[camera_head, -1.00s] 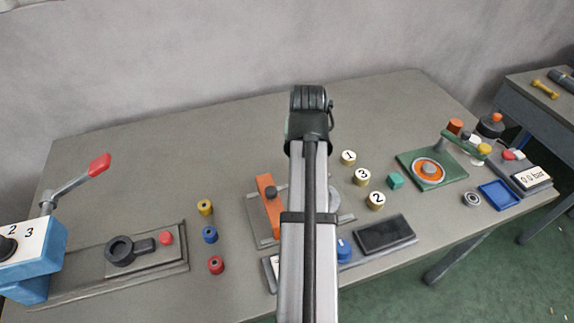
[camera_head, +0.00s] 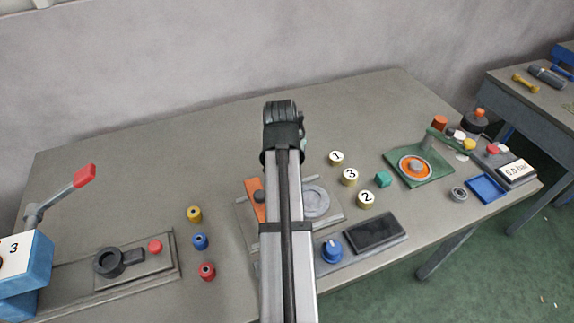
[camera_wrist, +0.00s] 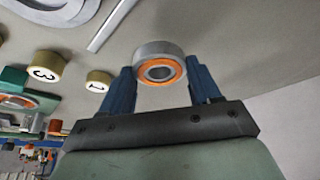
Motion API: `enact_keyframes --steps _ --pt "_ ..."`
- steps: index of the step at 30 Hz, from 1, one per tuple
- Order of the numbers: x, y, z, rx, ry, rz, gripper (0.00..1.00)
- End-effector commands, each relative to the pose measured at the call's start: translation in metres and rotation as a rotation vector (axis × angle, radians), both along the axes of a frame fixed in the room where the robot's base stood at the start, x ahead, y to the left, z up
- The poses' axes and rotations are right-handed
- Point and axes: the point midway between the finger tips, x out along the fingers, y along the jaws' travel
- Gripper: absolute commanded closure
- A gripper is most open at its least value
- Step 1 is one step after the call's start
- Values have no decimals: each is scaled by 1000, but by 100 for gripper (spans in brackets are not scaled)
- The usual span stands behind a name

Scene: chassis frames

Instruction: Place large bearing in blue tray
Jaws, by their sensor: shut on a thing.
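The large bearing (camera_wrist: 160,49) shows in the wrist view as a grey metal ring with an orange inner ring. My gripper (camera_wrist: 160,73) is shut on it, with one blue finger on each side. In the head view my own arm hides the gripper and this bearing. The blue tray (camera_head: 487,189) lies at the right end of the table and looks empty. It is well to the right of my arm.
A small grey bearing (camera_head: 459,194) lies just left of the tray. A gauge box (camera_head: 516,171) stands right of it, and a green fixture (camera_head: 417,168) behind left. Numbered brass caps (camera_head: 349,177) and a teal block (camera_head: 383,179) lie between arm and fixture.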

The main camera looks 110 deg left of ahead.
Motion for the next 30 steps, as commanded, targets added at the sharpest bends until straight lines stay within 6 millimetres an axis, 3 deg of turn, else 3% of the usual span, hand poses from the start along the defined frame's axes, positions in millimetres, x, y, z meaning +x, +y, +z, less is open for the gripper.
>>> enact_keyframes --steps 14,27,28,30 --pt "0 0 -44 0 0 1 80" --pt "0 0 -49 2 0 1 80" --pt "0 0 -49 1 0 1 36" --pt "0 0 -49 1 0 1 29"
